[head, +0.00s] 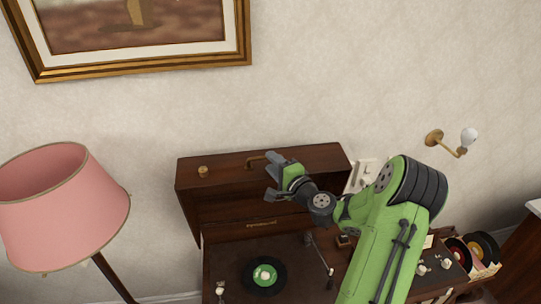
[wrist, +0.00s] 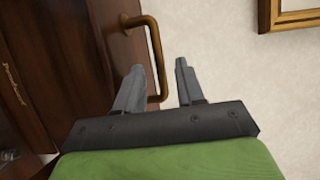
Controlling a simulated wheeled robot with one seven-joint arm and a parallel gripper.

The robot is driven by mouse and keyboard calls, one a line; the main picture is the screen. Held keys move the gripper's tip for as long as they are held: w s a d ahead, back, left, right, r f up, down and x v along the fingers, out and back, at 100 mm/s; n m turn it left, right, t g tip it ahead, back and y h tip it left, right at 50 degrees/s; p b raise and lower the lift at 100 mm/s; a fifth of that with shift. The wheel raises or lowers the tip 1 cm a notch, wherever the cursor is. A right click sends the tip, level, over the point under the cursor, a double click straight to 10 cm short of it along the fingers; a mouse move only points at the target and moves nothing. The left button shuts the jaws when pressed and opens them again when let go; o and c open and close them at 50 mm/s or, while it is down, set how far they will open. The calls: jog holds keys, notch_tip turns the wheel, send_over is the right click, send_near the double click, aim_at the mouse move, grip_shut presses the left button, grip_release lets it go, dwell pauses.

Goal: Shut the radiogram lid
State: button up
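The radiogram lid (head: 230,200) is dark wood and stands raised at the back of the radiogram (head: 225,262), against the wall. It also shows in the wrist view (wrist: 75,60). A brass handle (wrist: 157,45) is fixed near the lid's edge; part of it shows in the head view (head: 256,160). My gripper (head: 272,178) is in front of the lid, near the handle. In the wrist view my gripper (wrist: 160,72) is open, with the handle's bar between or just beside its fingers. I cannot tell whether they touch it.
A pink lamp (head: 60,205) stands at the left. A turntable with a black record (head: 265,276) lies in the open radiogram below the lid. A wall light (head: 455,145) and a rack of records (head: 477,252) are at the right. A framed picture (head: 135,65) hangs above.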

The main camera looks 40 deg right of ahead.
jog(key=shift+w, duration=0.9)
jog(key=shift+s, duration=0.1)
jog(key=shift+c, duration=0.3)
grip_shut()
